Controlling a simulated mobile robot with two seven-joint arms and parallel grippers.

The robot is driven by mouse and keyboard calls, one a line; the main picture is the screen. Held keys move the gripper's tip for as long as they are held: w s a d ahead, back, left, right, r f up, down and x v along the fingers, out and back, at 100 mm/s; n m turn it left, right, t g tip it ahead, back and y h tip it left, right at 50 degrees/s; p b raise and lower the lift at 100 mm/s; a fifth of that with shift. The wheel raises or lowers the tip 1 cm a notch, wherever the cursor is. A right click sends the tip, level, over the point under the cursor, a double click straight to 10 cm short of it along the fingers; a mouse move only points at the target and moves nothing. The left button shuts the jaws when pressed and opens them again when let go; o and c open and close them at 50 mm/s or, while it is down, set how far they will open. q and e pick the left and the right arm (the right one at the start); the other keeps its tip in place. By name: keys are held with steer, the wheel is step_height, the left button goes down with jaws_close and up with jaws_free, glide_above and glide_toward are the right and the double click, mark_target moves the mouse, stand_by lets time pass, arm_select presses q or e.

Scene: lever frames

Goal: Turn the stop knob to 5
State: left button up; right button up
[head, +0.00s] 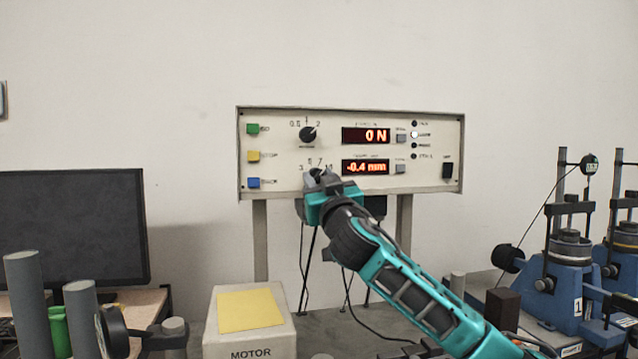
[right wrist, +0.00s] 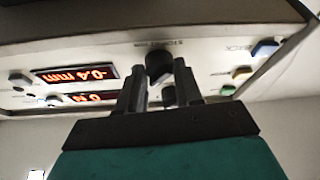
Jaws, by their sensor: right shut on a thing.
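The stop knob (head: 316,173) is the lower black knob on the control panel (head: 225,110). In the head view it is mostly hidden by my right gripper (head: 317,184); a few scale numbers show above it, and its pointer cannot be read. In the right wrist view, which shows the panel upside down, the knob (right wrist: 158,64) sits at the fingertips of my right gripper (right wrist: 159,78), which is shut on it. The upper knob (head: 307,134) is clear, its white pointer towards the upper right. My left gripper is not in view.
Green (head: 253,129), yellow (head: 253,156) and blue (head: 253,183) buttons are left of the knobs. Lit displays read 0 N (head: 366,135) and -0.4 mm (head: 366,167). A motor box (head: 250,340) stands below, a monitor (head: 70,228) left, blue lever frames (head: 560,290) right.

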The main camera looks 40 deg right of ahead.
steer(key=shift+s+d+r+n+g+y+p, duration=0.1)
steer(key=shift+n+y, duration=1)
steer(key=shift+n, duration=1.35)
steer(key=shift+d+r+n+g+y+p, duration=0.1)
steer(key=shift+n+y, duration=1)
steer(key=shift+n, duration=1.4)
steer(key=shift+s+d+r+n+g+y+p, duration=0.1)
steer(key=shift+n+y, duration=1)
steer(key=shift+n, duration=1.35)
steer(key=shift+f, duration=0.1)
steer(key=o, duration=1)
steer(key=shift+o, duration=0.2)
